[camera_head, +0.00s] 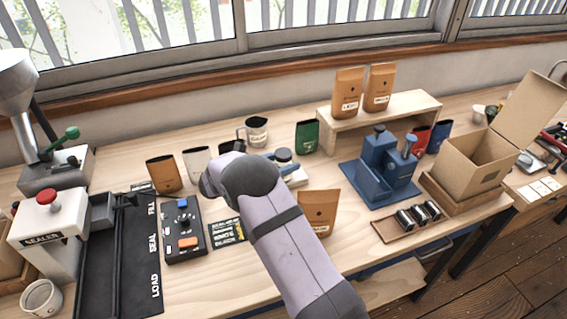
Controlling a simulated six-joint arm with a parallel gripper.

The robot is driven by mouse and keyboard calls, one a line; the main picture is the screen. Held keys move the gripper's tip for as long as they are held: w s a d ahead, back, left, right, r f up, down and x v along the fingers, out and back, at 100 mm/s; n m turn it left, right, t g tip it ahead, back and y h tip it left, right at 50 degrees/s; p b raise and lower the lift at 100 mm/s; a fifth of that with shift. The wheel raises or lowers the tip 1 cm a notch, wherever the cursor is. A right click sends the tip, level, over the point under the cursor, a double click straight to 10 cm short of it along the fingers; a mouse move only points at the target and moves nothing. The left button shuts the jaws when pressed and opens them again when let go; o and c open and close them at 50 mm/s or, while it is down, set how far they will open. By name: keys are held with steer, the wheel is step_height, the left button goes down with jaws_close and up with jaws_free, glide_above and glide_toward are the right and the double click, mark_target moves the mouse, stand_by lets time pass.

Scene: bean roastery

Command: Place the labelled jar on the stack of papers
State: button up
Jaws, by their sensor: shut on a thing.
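A labelled pitcher (257,132), a green bag (307,137) and a brown bag (319,211) stand nearby. A blue device (381,165) and open carton (474,165) are right. A control box (183,230) and sealer (48,232) are left. Bare wood lies around the front brown bag.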

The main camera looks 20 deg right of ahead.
steer(key=shift+f, duration=0.45)
steer(key=shift+f, duration=0.15)
steer(key=o, duration=1.2)
steer(key=shift+a, duration=0.15)
steer(key=b+v, duration=0.3)
steer(key=v, duration=0.8)
steer(key=shift+s+a+r+b, duration=0.2)
steer(key=shift+a+r+b, duration=0.05)
steer(key=shift+r+b, duration=0.1)
